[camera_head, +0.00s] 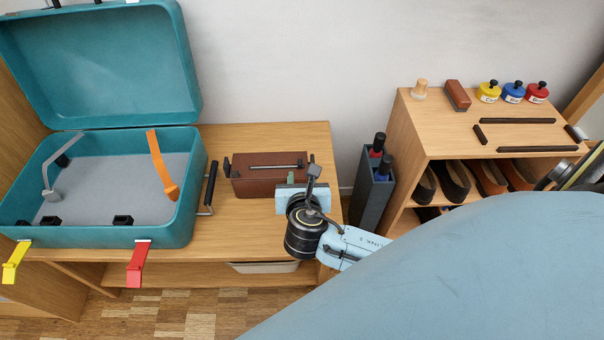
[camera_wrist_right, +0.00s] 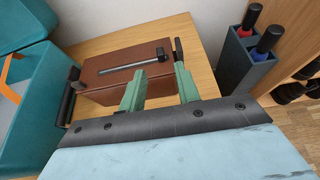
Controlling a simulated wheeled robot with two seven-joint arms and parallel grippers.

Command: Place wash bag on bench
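The brown wash bag (camera_head: 262,177) sits upright on the wooden bench, to the right of the open teal suitcase. It has a dark bar handle on top and dark tabs at its ends. It also shows in the right wrist view (camera_wrist_right: 110,82). My right gripper (camera_head: 295,190) is over the bag's right front part and hides some of it. In the wrist view its two green fingers (camera_wrist_right: 162,68) are apart near the bag's right end, with nothing clearly held; contact with the bag cannot be told. The bench (camera_head: 240,235) is bare in front of the bag. My left gripper is not in view.
The open teal suitcase (camera_head: 180,232) fills the bench's left, its black handle (camera_head: 211,185) facing the bag. A dark grey holder (camera_head: 371,198) with bottles stands past the bench's right edge. A shoe shelf (camera_head: 405,125) with polish tins stands further right.

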